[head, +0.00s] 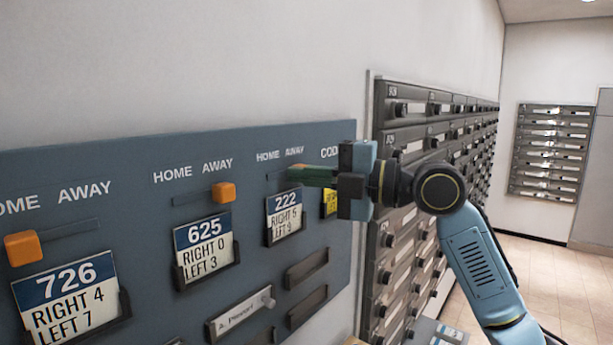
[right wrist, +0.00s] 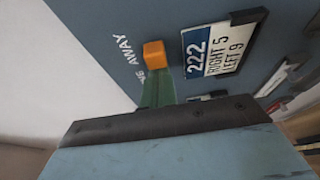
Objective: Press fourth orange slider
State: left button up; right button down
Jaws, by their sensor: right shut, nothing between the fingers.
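A blue-grey panel (head: 130,255) on the wall carries orange sliders in slots under HOME and AWAY labels. One slider (head: 22,248) sits at the HOME end above card 726, and another (head: 223,192) at the AWAY end above card 625. The slider above card 222 (head: 284,213) is mostly hidden behind my right gripper (head: 303,175) in the head view; the right wrist view shows this orange slider (right wrist: 154,54) clearly. My right gripper is shut and empty, its green fingertips (right wrist: 158,92) right at that slider. I cannot tell whether they touch. My left gripper is out of view.
A yellow card (head: 329,203) under a CODE label is partly hidden by my gripper. Dark mailboxes (head: 415,145) line the wall to the right of the panel. More mailboxes (head: 550,150) hang on the far wall. The tiled floor (head: 540,270) at right looks clear.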

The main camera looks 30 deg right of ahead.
jog(key=a, duration=0.1)
jog(key=s+a, duration=0.1)
jog(key=shift+a+p, duration=0.3)
jog(key=shift+a, duration=0.05)
jog(key=shift+s+d+f+b, duration=0.15)
jog(key=shift+s+b, duration=0.2)
jog(key=shift+s, duration=0.35)
jog(key=b+v, duration=0.3)
jog(key=v, duration=0.5)
jog(key=shift+s+d+b, duration=0.2)
jog(key=shift+s+b, duration=0.1)
